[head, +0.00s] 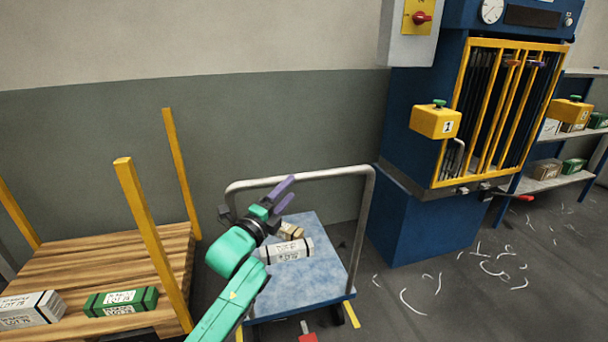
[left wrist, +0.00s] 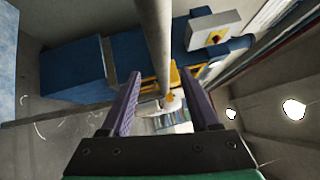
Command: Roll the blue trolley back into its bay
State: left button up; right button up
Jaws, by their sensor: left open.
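The blue trolley (head: 300,284) stands on the floor near the wall, with a grey tubular handle (head: 320,171) at its far side. A white carton (head: 287,251) and a tan carton (head: 290,231) lie on its deck. My left gripper (head: 284,194) is open at the handle's top bar. In the left wrist view the handle (left wrist: 157,45) runs between the open fingers (left wrist: 165,105) as seen; I cannot tell whether they touch it. My right gripper is out of view.
A wooden cart (head: 105,262) with yellow posts and cartons stands close on the left. A blue press (head: 425,225) with a yellow grille stands close on the right. Pale scraps litter the open floor (head: 470,300) at right. Shelves (head: 560,180) stand beyond.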

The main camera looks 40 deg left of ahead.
aim_at(303, 177)
pick_arm(q)
jog(key=x, duration=0.8)
jog(key=shift+w, duration=0.15)
jog(key=shift+f, duration=0.1)
grip_shut()
jog(key=shift+f, duration=0.25)
dwell(0.6)
